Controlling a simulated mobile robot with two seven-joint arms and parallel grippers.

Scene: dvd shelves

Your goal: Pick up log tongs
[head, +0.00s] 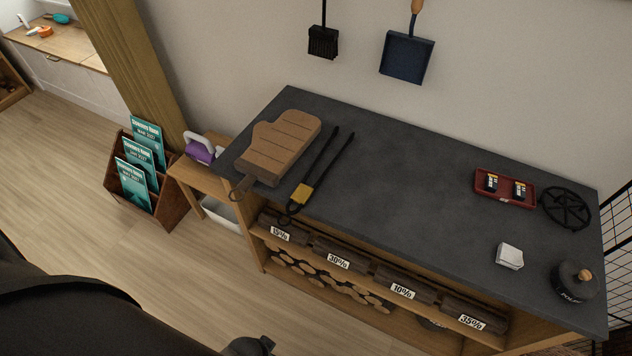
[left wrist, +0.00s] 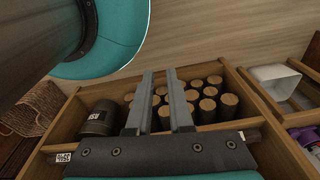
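The log tongs (head: 317,178) lie on the dark counter top (head: 400,165) in the head view. They have two long black arms, spread apart towards the back, and a yellow band near the front end. Their front end reaches the counter's front edge. My left gripper (left wrist: 160,74) shows in the left wrist view with its two grey fingers apart and nothing between them. It points towards the shelf of logs (left wrist: 208,104). The tongs do not show in that view. My right gripper is not in view.
A brown wooden board-like item (head: 282,145) lies just left of the tongs. A red tray (head: 505,187), black trivet (head: 566,207), white block (head: 509,256) and black pot (head: 574,282) stand on the right. Labelled logs fill the shelf below. A magazine rack (head: 168,205) stands left.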

